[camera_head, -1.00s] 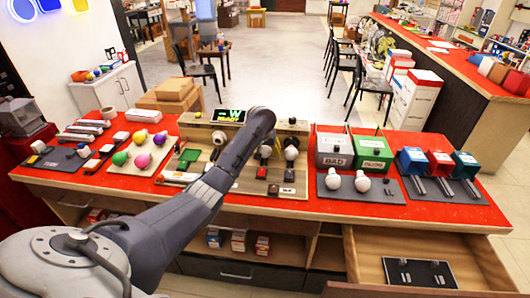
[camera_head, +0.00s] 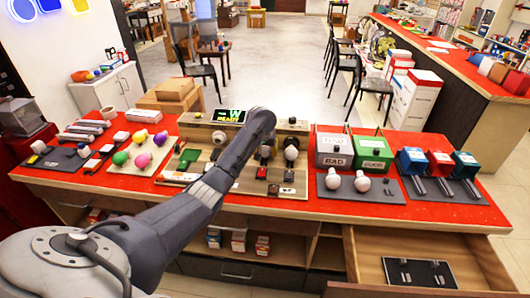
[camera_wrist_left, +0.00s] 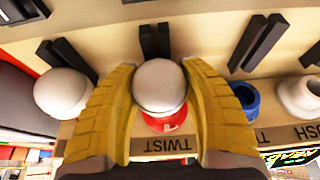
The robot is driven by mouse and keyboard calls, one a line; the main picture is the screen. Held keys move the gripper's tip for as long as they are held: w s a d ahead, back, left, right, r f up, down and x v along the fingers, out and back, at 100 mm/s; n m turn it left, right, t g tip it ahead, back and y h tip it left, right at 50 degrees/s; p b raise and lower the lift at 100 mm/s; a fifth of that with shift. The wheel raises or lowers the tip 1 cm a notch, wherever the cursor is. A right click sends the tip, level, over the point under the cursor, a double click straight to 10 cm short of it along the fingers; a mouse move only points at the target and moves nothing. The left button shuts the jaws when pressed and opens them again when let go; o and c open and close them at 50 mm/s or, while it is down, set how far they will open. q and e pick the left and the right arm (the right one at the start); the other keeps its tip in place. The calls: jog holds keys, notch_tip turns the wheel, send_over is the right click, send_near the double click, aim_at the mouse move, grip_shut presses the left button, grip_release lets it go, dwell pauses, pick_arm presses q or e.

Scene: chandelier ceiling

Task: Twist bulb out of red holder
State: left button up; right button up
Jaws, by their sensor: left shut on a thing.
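In the left wrist view a white round bulb (camera_wrist_left: 159,84) sits in the red holder (camera_wrist_left: 166,122), above an upside-down TWIST label (camera_wrist_left: 172,144). My left gripper (camera_wrist_left: 160,70) has its two yellow ridged fingers closed against both sides of the bulb. The red holder shows only as a rim below the bulb, so I cannot tell how deep the bulb sits. In the head view my left arm covers most of this part of the wooden test board (camera_head: 243,185). My right gripper is not in view.
A second white bulb (camera_wrist_left: 62,92) stands close beside one finger. A blue holder (camera_wrist_left: 246,97) and a white holder (camera_wrist_left: 302,96) stand on the other side. Lidded boxes (camera_head: 334,151) and two loose bulbs (camera_head: 362,183) are right of the board. An open drawer (camera_head: 460,262) juts out below.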

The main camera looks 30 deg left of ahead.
pick_arm(q)
jog(key=shift+r, duration=0.15)
jog(key=shift+w+t+h, duration=0.1)
jog(key=shift+t+h, duration=0.4)
jog(key=shift+h, duration=0.3)
jog(key=shift+r+n+t+h, duration=0.15)
jog(key=shift+n+t+h, duration=0.3)
jog(key=shift+h, duration=0.35)
jog(key=shift+a, duration=0.1)
jog(key=shift+t+h, duration=0.25)
jog(key=shift+h, duration=0.15)
jog(key=shift+c, duration=0.5)
jog(key=shift+s+d+f, duration=0.15)
jog(key=shift+s+d, duration=0.35)
jog(key=shift+s, duration=0.35)
jog(key=shift+s+d+f, duration=0.1)
jog(key=shift+s+d, duration=0.4)
jog(key=shift+s, duration=0.3)
